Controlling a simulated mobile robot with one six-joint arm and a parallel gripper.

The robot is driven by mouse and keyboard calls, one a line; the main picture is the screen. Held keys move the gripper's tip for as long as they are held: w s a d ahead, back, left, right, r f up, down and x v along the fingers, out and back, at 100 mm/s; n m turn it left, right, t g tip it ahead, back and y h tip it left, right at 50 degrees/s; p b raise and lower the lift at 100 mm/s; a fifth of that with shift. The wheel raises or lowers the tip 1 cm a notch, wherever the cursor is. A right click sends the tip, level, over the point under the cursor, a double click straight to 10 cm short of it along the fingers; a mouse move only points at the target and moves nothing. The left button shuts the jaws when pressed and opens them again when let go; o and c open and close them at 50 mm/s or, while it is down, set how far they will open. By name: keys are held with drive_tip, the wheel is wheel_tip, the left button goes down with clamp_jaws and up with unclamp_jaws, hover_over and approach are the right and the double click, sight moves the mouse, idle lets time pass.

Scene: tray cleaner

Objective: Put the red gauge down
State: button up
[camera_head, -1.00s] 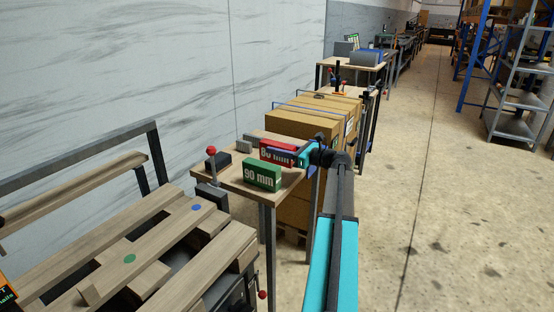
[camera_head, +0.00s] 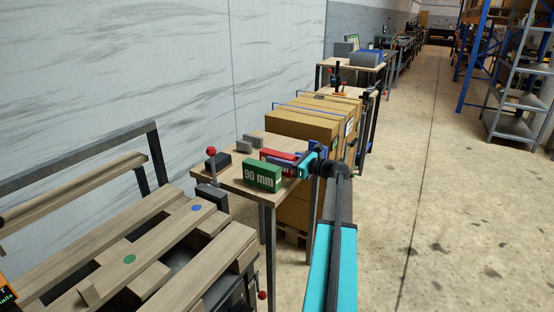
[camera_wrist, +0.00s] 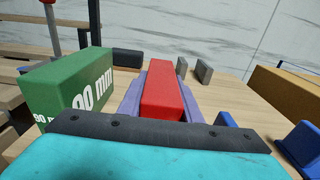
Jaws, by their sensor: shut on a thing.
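The red gauge (camera_head: 284,154) is at the worktable, behind and right of the green 90 mm block (camera_head: 262,177). My gripper (camera_head: 293,161) is shut on it from the right. In the wrist view the red gauge (camera_wrist: 162,92) points away from me, with lavender strips along both sides. The green block (camera_wrist: 68,85) stands close on its left, with a small gap. The gauge is low over the wooden tabletop (camera_head: 232,176); I cannot tell whether its underside touches.
Two small grey blocks (camera_wrist: 204,71) stand beyond the gauge, and a dark block (camera_wrist: 127,57) lies at the far left. Blue parts (camera_wrist: 302,140) are at the right. A red-knobbed lever (camera_head: 211,154) stands left of the table. Cardboard boxes (camera_head: 300,125) are behind.

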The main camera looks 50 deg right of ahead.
drive_tip(key=shift+f, duration=0.1)
drive_tip(key=o, duration=1.2)
drive_tip(key=shift+r, duration=0.2)
drive_tip(key=v, duration=1.2)
drive_tip(key=shift+f, duration=0.1)
